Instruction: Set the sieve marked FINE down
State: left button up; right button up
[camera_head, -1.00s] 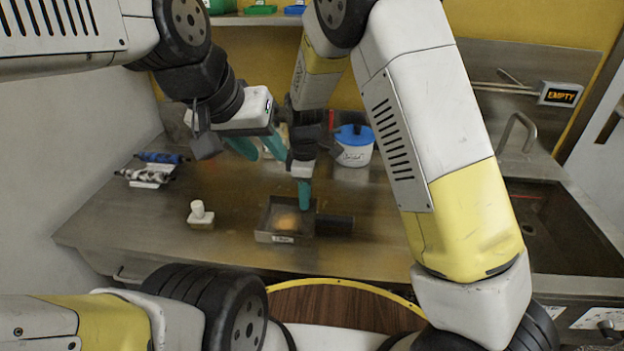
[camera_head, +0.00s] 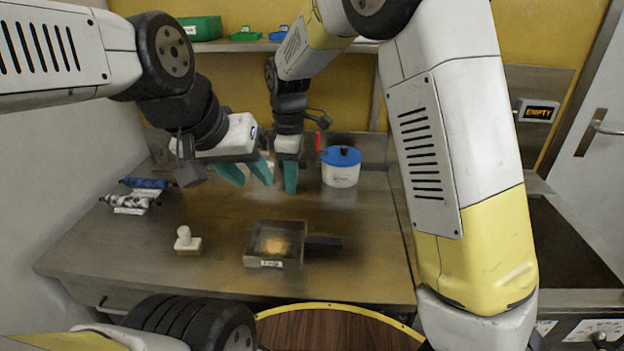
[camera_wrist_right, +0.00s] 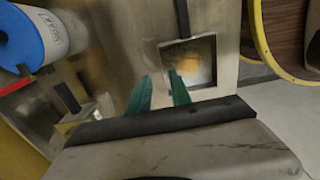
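A square metal sieve (camera_head: 252,255) with a dark handle pointing right rests on the worktop, an orange-brown patch inside its frame. Its front label is too blurred to read. It also shows in the right wrist view (camera_wrist_right: 207,79), beyond my fingertips. My right gripper (camera_head: 290,190) is above and behind the sieve, apart from it. In the wrist view its teal fingers (camera_wrist_right: 160,88) stand apart with nothing between them. My left gripper (camera_head: 247,178) is open and empty, left of the right one and behind the sieve.
A white tub with a blue lid (camera_head: 342,167) stands at the back. A white-knobbed block (camera_head: 187,243) sits left of the sieve, and rollers on a stand (camera_head: 138,197) lie at the left. A dark-handled metal item (camera_wrist_right: 68,97) shows in the wrist view. An EMPTY sign (camera_head: 538,111) hangs right.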

jog(key=s+d+r+m+t+y, duration=0.1)
jog(key=s+d+r+m, duration=0.3)
jog(key=d, duration=0.3)
jog(key=s+d+r+m+t+y, duration=0.1)
jog(key=s+d+r+m+y, duration=0.1)
jog(key=d+r+m, duration=0.4)
jog(key=s+d+r+m+t, duration=0.2)
jog(key=s+d+m+t, duration=0.2)
jog(key=s+d+m, duration=0.3)
jog(key=s+d, duration=0.4)
jog(key=s, duration=0.1)
jog(key=shift+d+r+h, duration=0.3)
jog(key=shift+r+h, duration=0.1)
